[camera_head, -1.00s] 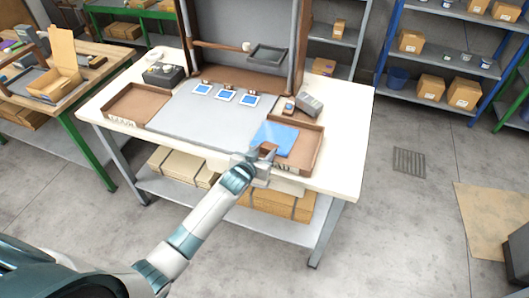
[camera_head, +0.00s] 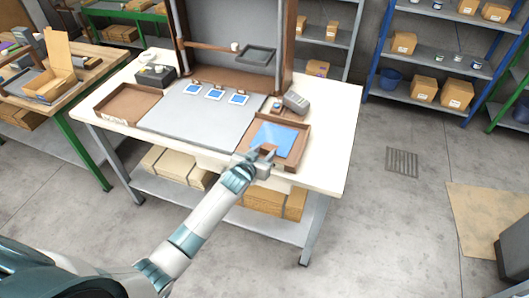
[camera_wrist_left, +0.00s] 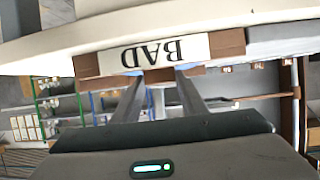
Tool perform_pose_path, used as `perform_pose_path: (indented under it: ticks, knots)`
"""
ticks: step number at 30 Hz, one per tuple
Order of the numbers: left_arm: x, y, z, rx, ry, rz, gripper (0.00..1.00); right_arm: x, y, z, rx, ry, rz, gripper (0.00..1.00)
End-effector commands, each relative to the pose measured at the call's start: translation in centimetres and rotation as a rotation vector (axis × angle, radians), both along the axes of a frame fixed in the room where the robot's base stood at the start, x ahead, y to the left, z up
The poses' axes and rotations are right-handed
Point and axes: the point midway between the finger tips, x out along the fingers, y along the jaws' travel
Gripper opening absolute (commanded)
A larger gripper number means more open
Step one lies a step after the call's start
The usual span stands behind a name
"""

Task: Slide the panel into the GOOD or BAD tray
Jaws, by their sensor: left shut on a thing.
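The blue panel (camera_head: 273,138) lies in the right tray (camera_head: 301,146), a brown box with low walls. In the left wrist view the tray's front wall bears the label BAD (camera_wrist_left: 155,53), seen upside down. My left gripper (camera_head: 262,156) is at the tray's front side, shut on the panel's near edge. My right gripper is not in view.
A grey mat (camera_head: 200,118) lies between the trays, with several small blue-faced pieces (camera_head: 214,92) along its back. A grey device (camera_head: 295,101) stands behind the right tray. A tall grey frame with a small dark shelf (camera_head: 257,56) rises at the back of the table.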

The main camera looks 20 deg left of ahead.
Motion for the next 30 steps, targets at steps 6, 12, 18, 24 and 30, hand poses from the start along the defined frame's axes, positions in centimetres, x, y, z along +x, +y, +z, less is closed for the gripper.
perform_pose_path:
  ticks: [6, 12, 18, 24, 30]
  knots:
    - [0.0, 0.0, 0.0, 0.0, -0.001, 0.0, 0.53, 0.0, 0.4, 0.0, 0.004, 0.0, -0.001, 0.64]
    - [0.0, 0.0, 0.0, 0.0, -0.001, 0.0, 0.6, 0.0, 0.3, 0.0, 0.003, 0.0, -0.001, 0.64]
    - [-0.1, 0.0, 0.0, 0.0, -0.001, 0.0, 0.6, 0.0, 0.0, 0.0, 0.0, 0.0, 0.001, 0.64]
    - [-0.9, 0.1, 0.2, 0.0, 0.0, 0.0, 0.6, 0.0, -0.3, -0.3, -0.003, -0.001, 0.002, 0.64]
    - [-2.8, 0.1, 0.9, 0.0, 0.0, -0.001, 0.6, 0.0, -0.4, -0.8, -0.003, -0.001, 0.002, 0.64]
